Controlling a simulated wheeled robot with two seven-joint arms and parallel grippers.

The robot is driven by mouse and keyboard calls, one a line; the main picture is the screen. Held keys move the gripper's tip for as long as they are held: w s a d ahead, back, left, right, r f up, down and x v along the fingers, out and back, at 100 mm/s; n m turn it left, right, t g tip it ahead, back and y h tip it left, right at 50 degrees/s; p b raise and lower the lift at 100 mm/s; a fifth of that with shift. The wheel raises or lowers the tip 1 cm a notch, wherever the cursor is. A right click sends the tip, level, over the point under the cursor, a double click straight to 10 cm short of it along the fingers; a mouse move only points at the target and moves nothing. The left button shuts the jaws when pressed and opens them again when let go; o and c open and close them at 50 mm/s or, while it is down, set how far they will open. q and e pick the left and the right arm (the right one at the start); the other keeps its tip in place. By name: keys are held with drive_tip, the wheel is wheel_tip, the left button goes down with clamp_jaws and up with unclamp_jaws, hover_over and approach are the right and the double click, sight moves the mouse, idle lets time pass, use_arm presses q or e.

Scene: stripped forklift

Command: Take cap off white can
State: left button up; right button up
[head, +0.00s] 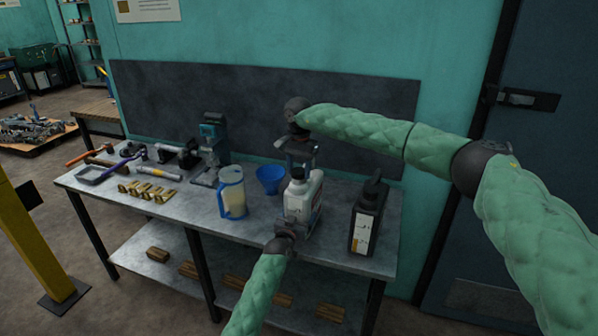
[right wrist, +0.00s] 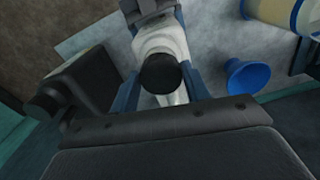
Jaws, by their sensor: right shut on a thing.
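The white can (head: 304,196) stands upright on the metal workbench, with a dark cap (head: 298,173) at its top. My right gripper (head: 300,160) points down from above and is shut on the cap. In the right wrist view the black cap (right wrist: 160,72) sits between the two blue fingers, with the can's white body (right wrist: 160,42) behind it. I cannot tell whether the cap is still seated on the can. My left gripper (head: 287,229) is at the can's lower front side; its fingers are partly hidden against the can, so its grip is unclear.
A blue funnel (head: 269,178) and a blue-rimmed jug (head: 232,193) stand left of the can. A black bottle (head: 366,217) stands to its right. Tools and brass pieces (head: 147,190) lie at the bench's left. A dark backboard (head: 250,100) rises behind the bench.

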sight(299, 171)
use_arm(q)
drive_tip(key=shift+f, duration=0.2)
use_arm(e)
drive_tip(key=shift+r, duration=0.65)
drive_tip(key=shift+r, duration=1.9)
use_arm(q)
drive_tip(key=o, duration=1.8)
drive_tip(key=shift+c, duration=0.2)
